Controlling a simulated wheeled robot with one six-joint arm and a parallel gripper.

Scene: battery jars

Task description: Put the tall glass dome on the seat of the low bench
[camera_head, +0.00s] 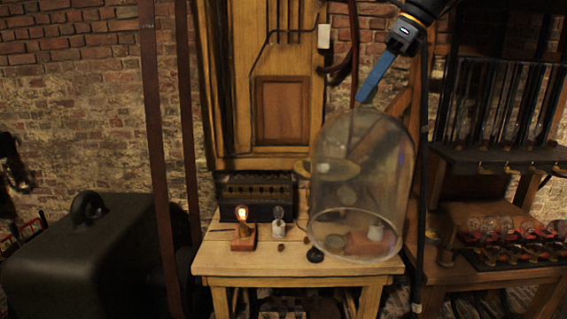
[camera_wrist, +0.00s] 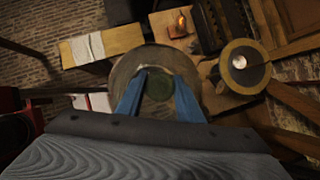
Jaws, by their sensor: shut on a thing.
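The tall glass dome (camera_head: 362,185) hangs upright and slightly tilted, open rim down, above the right part of a wooden table. In the wrist view the dome (camera_wrist: 124,70) shows as a clear round shape below the fingers. My gripper (camera_head: 366,98) has blue fingers shut on the dome's top; the wrist view shows the gripper (camera_wrist: 160,80) over the dome's middle. A plain wooden bench-like top (camera_wrist: 125,40) with a white cloth lies left in the wrist view; I cannot tell for certain that it is the low bench. No clear bench seat shows in the head view.
The wooden table (camera_head: 225,262) carries a lit bulb (camera_head: 242,230), a small clear bulb (camera_head: 279,222) and a black box (camera_head: 255,197). A dark case (camera_head: 90,255) stands left. Shelves with glass jars (camera_head: 485,105) and bulbs (camera_head: 490,230) stand right.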

